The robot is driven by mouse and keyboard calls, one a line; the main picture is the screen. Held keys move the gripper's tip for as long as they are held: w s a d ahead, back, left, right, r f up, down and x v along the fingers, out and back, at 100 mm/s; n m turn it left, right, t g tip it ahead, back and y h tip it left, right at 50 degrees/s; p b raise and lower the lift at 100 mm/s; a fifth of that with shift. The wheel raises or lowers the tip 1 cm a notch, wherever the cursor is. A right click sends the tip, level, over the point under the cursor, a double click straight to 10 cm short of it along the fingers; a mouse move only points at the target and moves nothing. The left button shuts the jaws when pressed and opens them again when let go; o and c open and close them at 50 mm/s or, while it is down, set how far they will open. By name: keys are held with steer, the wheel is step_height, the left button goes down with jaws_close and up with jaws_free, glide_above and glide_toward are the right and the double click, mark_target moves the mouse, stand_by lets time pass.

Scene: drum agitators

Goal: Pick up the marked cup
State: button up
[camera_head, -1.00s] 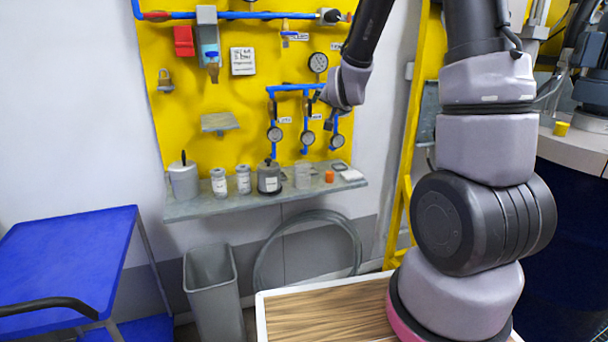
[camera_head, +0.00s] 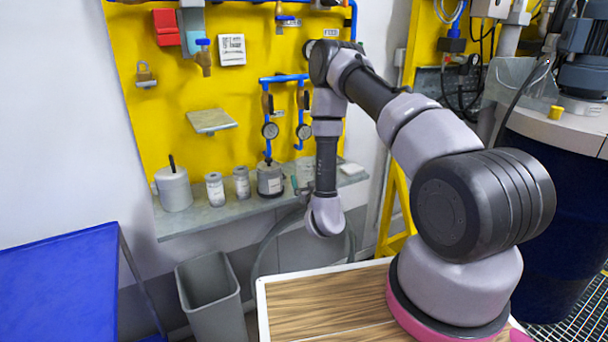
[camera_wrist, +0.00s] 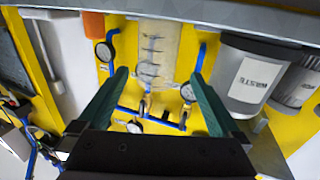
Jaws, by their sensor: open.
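The marked cup (camera_wrist: 154,45) is a clear beaker with graduation lines. The wrist view shows it upside down, centred between the fingers and standing at the shelf. In the head view the cup (camera_head: 304,170) is partly hidden by my arm. My gripper (camera_wrist: 158,74) is open, its two green fingers to either side of the cup in the picture. I cannot tell how far the fingertips are from it. In the head view my gripper (camera_head: 297,186) is small and mostly hidden beside my wrist, at the shelf's front.
The grey shelf (camera_head: 230,215) also holds a labelled waste can (camera_head: 270,180), small jars (camera_head: 215,190) and a larger grey pot (camera_head: 173,188). An orange item (camera_wrist: 93,25) is near the cup. Gauges and blue pipes (camera_head: 268,105) are on the yellow panel behind. A bin (camera_head: 212,300) stands below.

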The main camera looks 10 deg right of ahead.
mark_target(305, 173)
steer(key=w, duration=0.5)
steer(key=shift+w, duration=0.15)
steer(key=w, duration=0.5)
steer(key=shift+d, duration=0.25)
steer(key=shift+c, duration=0.3)
steer(key=c, duration=1.2)
